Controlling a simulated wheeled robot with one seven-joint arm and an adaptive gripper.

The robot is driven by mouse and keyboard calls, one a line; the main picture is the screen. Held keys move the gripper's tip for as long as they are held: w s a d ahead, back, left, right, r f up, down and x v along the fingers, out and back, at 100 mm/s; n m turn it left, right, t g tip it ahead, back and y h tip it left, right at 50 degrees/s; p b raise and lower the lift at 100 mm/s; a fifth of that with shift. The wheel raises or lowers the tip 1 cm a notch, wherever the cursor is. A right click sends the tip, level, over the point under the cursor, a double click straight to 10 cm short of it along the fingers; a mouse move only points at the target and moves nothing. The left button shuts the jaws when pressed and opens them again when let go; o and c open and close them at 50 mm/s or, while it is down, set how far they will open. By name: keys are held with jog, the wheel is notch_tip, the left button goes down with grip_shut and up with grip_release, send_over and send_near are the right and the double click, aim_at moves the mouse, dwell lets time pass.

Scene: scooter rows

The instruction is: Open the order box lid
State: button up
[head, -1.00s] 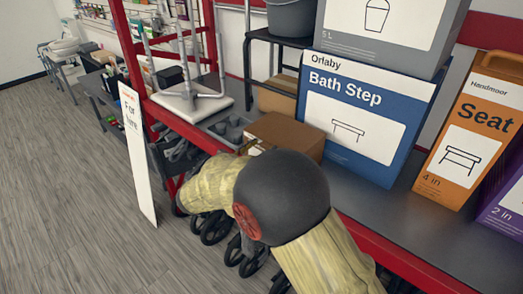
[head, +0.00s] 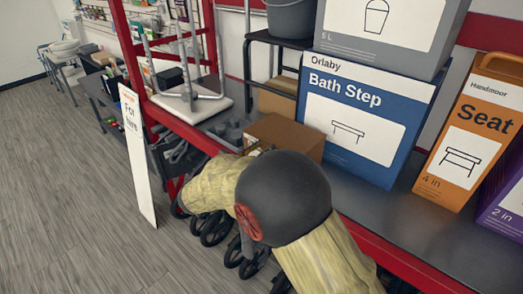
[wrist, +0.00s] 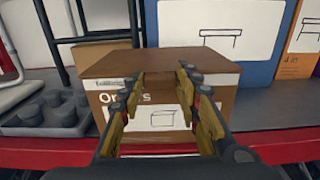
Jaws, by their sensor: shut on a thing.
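The order box is a brown carton (wrist: 220,112) with a white label, partly covered by my fingers, that reads "Or…s". Its brown lid (wrist: 115,66) lies flat across the top, and I see no gap under it. In the head view the lid (head: 290,132) shows behind my arm on the shelf. My gripper (wrist: 160,80) is at the front of the box, its two fingers shut on the middle of the lid's front edge. The exact contact is hard to see.
A blue Bath Step box (head: 350,165) stands close to the right of the order box. Grey round-knobbed items (wrist: 45,112) lie to its left. A black-legged stool (wrist: 60,25) stands behind. The red shelf edge (wrist: 275,153) runs below the box.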

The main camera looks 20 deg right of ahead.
grip_shut()
jog(key=shift+r, duration=0.15)
